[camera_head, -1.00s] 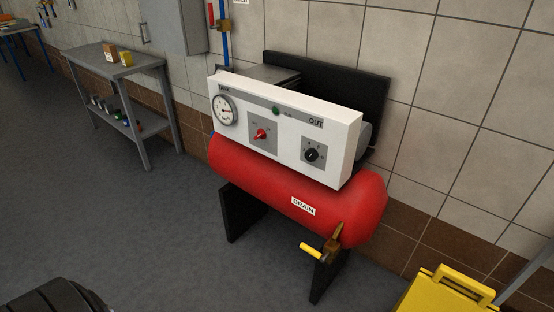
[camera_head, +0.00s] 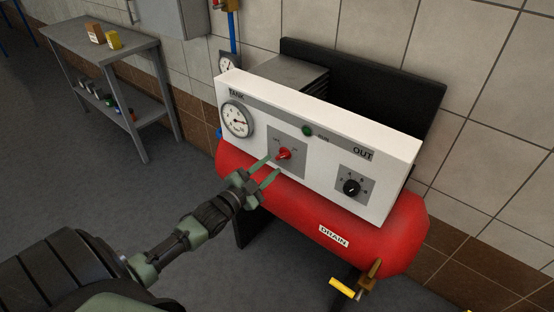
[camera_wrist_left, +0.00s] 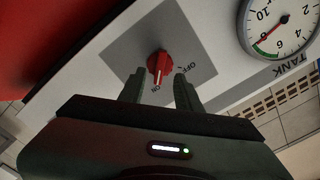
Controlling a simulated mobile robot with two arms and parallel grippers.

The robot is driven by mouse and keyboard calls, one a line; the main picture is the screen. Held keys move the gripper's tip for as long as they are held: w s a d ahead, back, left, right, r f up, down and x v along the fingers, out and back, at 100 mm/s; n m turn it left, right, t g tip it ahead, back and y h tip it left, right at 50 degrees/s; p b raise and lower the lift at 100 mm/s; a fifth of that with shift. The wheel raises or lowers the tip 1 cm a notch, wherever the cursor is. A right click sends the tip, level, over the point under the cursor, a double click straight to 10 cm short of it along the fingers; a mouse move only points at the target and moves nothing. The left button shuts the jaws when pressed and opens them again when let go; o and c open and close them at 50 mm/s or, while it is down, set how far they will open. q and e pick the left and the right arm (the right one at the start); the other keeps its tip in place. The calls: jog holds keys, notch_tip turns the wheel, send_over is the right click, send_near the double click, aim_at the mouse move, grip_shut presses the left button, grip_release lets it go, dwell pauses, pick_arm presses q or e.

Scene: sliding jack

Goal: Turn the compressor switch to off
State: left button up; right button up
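The compressor is a red tank (camera_head: 300,205) with a white panel (camera_head: 325,150) on top. The compressor switch (camera_head: 284,153) is a red knob on a grey plate. It also shows in the left wrist view (camera_wrist_left: 159,64), where OFF and ON labels stand beside it. My left gripper (camera_head: 271,168) is open, its two fingers pointing at the switch from the lower left. In the left wrist view the fingers (camera_wrist_left: 160,88) lie either side of the knob's lower end; I cannot tell whether they touch it. My right gripper is out of view.
The panel also holds a tank gauge (camera_head: 237,119), a green lamp (camera_head: 308,130) and a black OUT knob (camera_head: 351,188). A yellow-handled drain valve (camera_head: 343,287) sits below the tank. A grey bench (camera_head: 95,45) stands left. Open floor lies between bench and compressor.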

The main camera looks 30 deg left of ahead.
aim_at(280, 158)
pick_arm(q)
jog(key=w, duration=0.3)
jog(key=shift+w+f, duration=0.1)
jog(key=shift+w, duration=0.55)
jog(key=shift+d, duration=0.1)
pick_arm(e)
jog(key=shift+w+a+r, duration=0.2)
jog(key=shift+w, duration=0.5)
pick_arm(q)
grip_shut()
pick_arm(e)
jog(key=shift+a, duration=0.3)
